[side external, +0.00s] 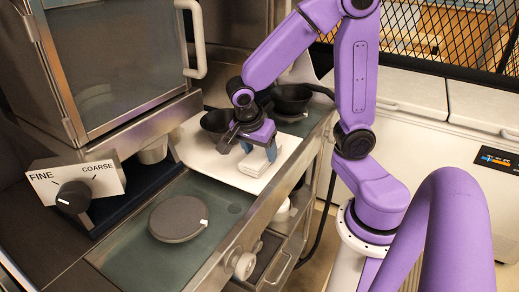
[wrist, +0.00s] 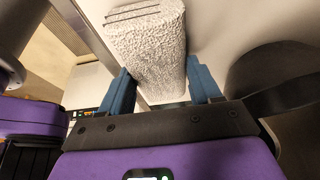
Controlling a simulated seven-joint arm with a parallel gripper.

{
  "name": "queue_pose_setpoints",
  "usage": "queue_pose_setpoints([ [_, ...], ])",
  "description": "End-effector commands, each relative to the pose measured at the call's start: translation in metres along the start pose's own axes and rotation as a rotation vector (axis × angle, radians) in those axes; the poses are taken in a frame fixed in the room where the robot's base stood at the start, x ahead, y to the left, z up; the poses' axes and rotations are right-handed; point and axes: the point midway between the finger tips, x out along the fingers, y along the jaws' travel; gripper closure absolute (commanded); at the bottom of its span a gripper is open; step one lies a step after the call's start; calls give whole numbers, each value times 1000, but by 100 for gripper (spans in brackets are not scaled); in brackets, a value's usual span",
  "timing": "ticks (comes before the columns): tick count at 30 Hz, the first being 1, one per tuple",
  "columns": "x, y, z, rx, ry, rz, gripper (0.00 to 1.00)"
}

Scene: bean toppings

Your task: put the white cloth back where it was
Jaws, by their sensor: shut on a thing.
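The white cloth (wrist: 150,55) is a thick, folded, rough-textured block with dark stripes near one end. My gripper (wrist: 160,92) is shut on it, with a blue finger against each long side. In the side external view the cloth (side external: 243,175) is at the front part of the white board (side external: 278,158), under my gripper (side external: 258,151). I cannot tell whether the cloth touches the board or is just above it. The gripper hides part of the cloth's far end.
A dark bowl (side external: 216,122) stands on the board just left of my gripper. A black pan (side external: 292,98) is behind it. A round grey disc (side external: 178,218) lies on the glassy counter (side external: 130,255) in front. A FINE/COARSE dial (side external: 74,195) is at left. The counter drops off at right.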

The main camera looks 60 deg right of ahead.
Motion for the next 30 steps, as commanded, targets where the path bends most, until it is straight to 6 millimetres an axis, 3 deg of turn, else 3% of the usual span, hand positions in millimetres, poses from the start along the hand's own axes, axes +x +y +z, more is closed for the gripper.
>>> queue_pose_setpoints([
  [11, 3, 0, 2, 0, 0, -1, 66],
  [12, 3, 0, 2, 0, -1, -2, 27],
  [14, 3, 0, 2, 0, -1, -2, 12],
  [25, -1, 0, 0, 0, -1, -3, 12],
  [30, -23, -2, 1, -1, -3, -7, 12],
])
